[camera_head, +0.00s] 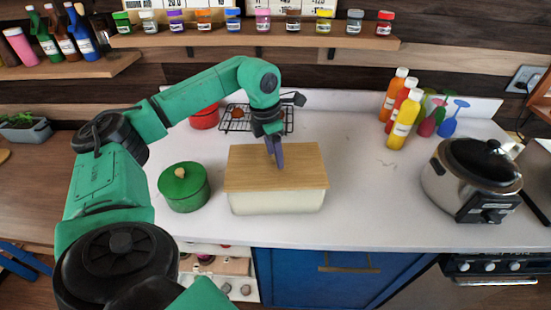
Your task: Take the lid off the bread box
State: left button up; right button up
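The bread box (277,202) is a cream box in the middle of the white counter. Its flat wooden lid (301,172) lies on top and covers it. My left gripper (277,160) points down at the middle of the lid, with its dark fingers at the lid's top. The fingers look close together; whether they hold a part of the lid or just touch it cannot be seen. My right gripper is not in view.
A green lidded pot (184,190) stands close to the box's left. A wire rack (241,122) and a red pot (205,117) are behind. Sauce bottles (404,120) and a slow cooker (470,177) stand to the right. The counter (368,205) right of the box is clear.

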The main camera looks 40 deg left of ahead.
pick_arm(q)
grip_shut()
jog(key=shift+r, duration=0.1)
